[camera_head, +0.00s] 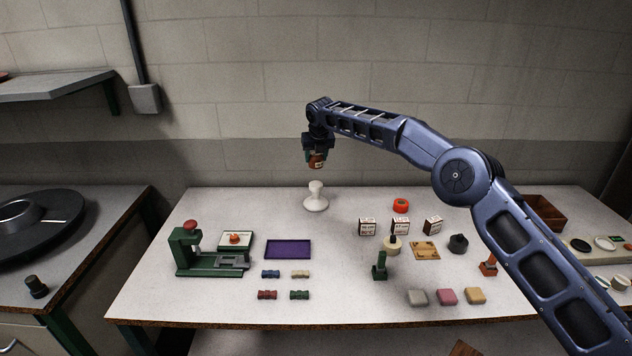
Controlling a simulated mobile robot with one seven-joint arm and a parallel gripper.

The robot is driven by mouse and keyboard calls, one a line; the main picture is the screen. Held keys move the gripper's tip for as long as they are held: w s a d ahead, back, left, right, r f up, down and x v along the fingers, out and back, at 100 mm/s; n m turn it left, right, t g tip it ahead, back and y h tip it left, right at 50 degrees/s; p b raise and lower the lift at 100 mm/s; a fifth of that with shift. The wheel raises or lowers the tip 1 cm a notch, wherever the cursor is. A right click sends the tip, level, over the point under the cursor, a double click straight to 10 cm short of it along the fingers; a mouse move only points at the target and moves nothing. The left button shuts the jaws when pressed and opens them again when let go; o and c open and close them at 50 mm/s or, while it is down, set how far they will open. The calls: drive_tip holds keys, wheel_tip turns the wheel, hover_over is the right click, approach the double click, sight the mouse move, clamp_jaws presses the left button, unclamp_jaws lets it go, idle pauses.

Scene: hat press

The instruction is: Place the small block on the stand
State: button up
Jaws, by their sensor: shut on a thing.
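My gripper (315,154) hangs from the arm above the back of the table, pointing down. It is shut on a small orange-brown block (317,161) with a pale patch. The fingers partly cover the block. The white stand (316,199), with a wide round foot and a knob-like top, is on the table just below the gripper. A clear gap shows in the picture between the held block and the stand's top.
A green press (190,251) stands at the left, beside a purple tray (289,249). Pastel blocks (446,297) sit near the front. Table around the stand is clear.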

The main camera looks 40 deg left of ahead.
sight(317, 168)
drive_tip(key=shift+f, duration=3.75)
drive_tip(key=shift+f, duration=0.15)
drive_tip(key=o, duration=1.1)
drive_tip(key=v, duration=1.2)
drive_tip(key=shift+w, duration=0.1)
